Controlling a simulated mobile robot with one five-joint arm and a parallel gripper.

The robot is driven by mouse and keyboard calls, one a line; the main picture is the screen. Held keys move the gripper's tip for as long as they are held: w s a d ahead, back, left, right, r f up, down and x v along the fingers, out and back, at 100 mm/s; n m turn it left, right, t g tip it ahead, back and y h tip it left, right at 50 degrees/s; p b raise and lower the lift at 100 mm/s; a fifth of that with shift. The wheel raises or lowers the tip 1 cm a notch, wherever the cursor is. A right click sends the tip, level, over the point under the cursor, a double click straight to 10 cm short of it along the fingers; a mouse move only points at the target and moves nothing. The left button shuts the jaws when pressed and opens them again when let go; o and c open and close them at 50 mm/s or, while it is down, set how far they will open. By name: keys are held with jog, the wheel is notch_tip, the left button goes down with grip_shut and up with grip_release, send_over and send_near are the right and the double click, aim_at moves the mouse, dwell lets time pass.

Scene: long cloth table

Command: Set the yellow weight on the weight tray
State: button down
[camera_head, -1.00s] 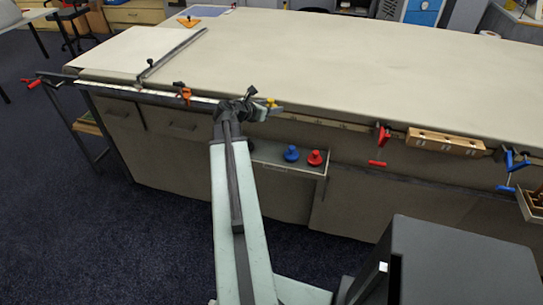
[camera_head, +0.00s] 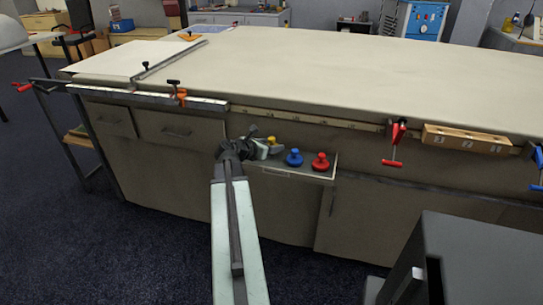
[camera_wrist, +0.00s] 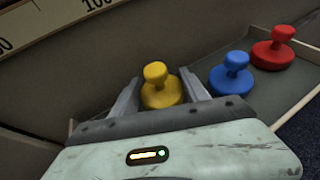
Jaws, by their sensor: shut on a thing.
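The yellow weight (camera_wrist: 160,88) is between the two fingers of my gripper (camera_wrist: 160,92) in the wrist view, and the gripper is shut on it. In the head view the yellow weight (camera_head: 272,142) shows at the tip of my gripper (camera_head: 268,147), over the left part of the weight tray (camera_head: 318,176). I cannot tell whether its base touches the tray. The blue weight (camera_head: 294,157) and the red weight (camera_head: 320,162) stand upright on the tray, to the right of the yellow one. They also show in the wrist view, apart from my fingers.
The tray is on the front of the long cloth table (camera_head: 330,70). A ruled rail (camera_head: 310,120) runs along the table's edge above it. A red clamp (camera_head: 395,140) and a wooden block (camera_head: 466,139) are to the right. An orange clamp (camera_head: 182,97) is at the left.

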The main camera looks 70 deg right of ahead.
jog(key=shift+f, duration=0.85)
jog(key=shift+r, duration=0.2)
jog(key=shift+f, duration=0.2)
jog(key=c, duration=0.6)
grip_release()
jog(key=shift+r, duration=0.1)
jog(key=shift+o, duration=0.2)
